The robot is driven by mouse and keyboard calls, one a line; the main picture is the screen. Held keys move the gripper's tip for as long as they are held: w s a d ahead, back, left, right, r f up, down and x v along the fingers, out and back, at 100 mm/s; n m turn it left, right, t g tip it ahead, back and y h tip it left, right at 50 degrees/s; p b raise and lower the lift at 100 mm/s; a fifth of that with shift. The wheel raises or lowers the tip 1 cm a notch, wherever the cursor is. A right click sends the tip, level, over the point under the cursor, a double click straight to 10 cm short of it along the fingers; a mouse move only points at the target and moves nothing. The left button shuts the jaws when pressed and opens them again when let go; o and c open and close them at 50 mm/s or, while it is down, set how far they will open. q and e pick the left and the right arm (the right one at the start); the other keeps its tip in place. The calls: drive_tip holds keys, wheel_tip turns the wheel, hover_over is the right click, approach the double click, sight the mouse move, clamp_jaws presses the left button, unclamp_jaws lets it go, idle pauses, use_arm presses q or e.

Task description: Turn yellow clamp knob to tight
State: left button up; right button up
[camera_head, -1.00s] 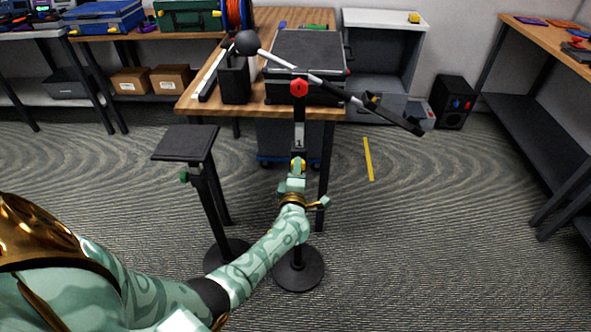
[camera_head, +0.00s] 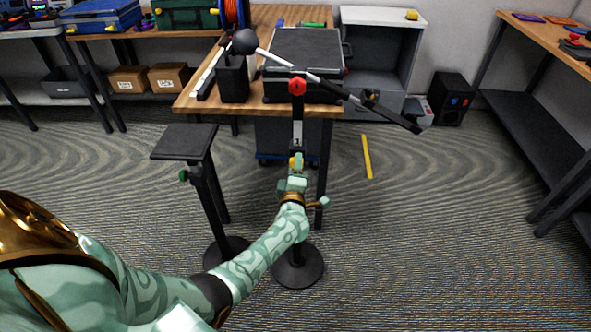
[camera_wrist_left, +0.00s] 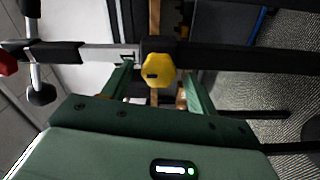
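The yellow clamp knob (camera_head: 296,161) sits on the front of a black upright stand, below a white plate marked 1. In the left wrist view the yellow knob (camera_wrist_left: 158,71) is faceted, with a dark slot on its face. My left gripper (camera_head: 295,171) is at the knob, coming from the near side. In the left wrist view the green fingers of my left gripper (camera_wrist_left: 157,82) are apart, one on each side of the knob, with gaps showing. Part of the stand is hidden behind my left arm. My right gripper is not in view.
A red knob (camera_head: 297,86) is higher on the stand, by a slanted boom with a black ball (camera_head: 245,42). A shorter stand with a flat black top (camera_head: 184,141) is on the left. A wooden table (camera_head: 190,105) stands behind.

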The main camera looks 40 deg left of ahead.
use_arm(q)
drive_tip(key=p+v, duration=0.6)
drive_tip(key=v, duration=1)
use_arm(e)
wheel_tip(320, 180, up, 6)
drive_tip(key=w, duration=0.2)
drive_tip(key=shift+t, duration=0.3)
use_arm(q)
drive_tip(key=shift+s+d, duration=0.1)
drive_tip(key=shift+d, duration=0.05)
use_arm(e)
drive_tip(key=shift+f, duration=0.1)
